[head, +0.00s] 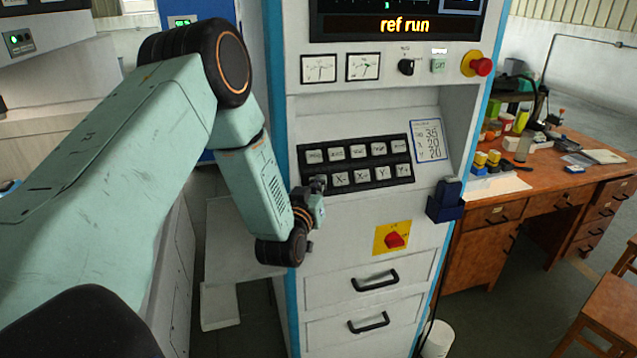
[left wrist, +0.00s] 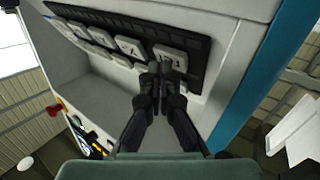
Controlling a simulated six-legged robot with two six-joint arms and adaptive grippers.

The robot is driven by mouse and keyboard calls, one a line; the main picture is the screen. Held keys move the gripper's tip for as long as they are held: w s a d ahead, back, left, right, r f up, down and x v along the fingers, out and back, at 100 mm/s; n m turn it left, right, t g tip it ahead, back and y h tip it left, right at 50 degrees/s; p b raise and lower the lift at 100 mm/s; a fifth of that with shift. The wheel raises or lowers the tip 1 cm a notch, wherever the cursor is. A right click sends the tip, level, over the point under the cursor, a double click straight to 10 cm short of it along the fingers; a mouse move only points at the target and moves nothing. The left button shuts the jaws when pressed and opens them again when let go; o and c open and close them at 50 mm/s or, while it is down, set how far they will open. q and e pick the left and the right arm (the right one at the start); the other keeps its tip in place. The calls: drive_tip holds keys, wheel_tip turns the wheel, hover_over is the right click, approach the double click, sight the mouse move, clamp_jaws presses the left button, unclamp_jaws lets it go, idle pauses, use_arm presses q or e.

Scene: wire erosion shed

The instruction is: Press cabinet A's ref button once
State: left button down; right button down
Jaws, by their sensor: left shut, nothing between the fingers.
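The cabinet (head: 340,225) is pale grey with blue edges; no letter A is legible on it. Its black keypad (head: 325,167) has two rows of pale keys. My left gripper (head: 318,184) is shut and empty, its tips at the leftmost lower-row key, which they mostly hide in the head view. In the left wrist view the closed fingertips (left wrist: 160,68) overlap the end key (left wrist: 174,60). Its label is not readable, and I cannot tell whether they touch it. The display (head: 405,26) reads "ref run" in amber. My right gripper is not seen.
Above the keypad are two gauges (head: 319,68), a dark knob (head: 406,67), a green button (head: 438,65) and a red emergency stop (head: 481,67). A red switch on a yellow plate (head: 393,238) and drawer handles are below. A cluttered wooden desk (head: 560,165) stands right.

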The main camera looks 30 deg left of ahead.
use_arm(q)
drive_tip(key=shift+s+d+r+p, duration=0.45)
drive_tip(key=shift+d+r, duration=0.05)
drive_tip(key=s+d+r+p, duration=0.2)
drive_tip(key=d+r, duration=0.1)
drive_tip(key=shift+s, duration=0.3)
idle(0.5)
idle(0.6)
